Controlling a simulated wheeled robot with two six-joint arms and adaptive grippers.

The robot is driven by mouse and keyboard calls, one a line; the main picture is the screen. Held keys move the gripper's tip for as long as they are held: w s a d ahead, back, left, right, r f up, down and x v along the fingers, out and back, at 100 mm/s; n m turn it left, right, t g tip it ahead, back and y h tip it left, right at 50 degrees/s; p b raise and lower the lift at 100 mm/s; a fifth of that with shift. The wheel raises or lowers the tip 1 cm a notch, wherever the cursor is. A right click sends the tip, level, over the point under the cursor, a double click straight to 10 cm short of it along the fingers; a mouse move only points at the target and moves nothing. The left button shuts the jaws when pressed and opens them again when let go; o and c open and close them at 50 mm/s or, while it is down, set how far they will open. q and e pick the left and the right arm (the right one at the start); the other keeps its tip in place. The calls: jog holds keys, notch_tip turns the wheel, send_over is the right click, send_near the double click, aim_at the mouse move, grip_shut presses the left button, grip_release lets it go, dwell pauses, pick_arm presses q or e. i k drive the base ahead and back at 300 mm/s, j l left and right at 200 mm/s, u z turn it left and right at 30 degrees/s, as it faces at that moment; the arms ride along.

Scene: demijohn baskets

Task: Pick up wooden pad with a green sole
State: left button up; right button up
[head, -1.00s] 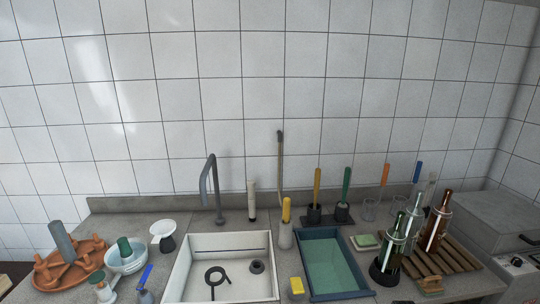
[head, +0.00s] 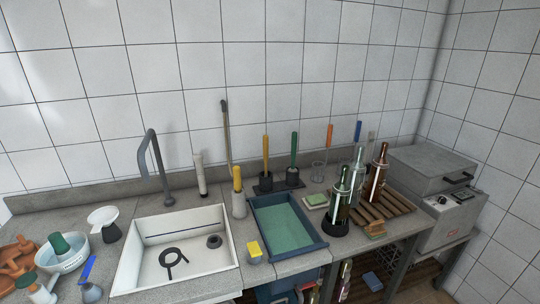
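A small wooden pad (head: 375,228) lies on the counter at the front edge of the slatted wooden rack, to the right of the dark bottle stand. A thin greenish strip seems to show along its underside, but it is too small to be sure. A green block on a pale dish (head: 316,201) lies behind it, to the right of the blue tray. Neither of my grippers is in view.
Bottles (head: 375,172) stand behind the pad near the slatted rack (head: 398,207), with a green bottle (head: 340,196) to its left. A grey machine (head: 430,170) stands right.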

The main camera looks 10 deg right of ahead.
aim_at(376, 228)
jog(key=z, duration=1.35)
jog(key=j+u, duration=0.1)
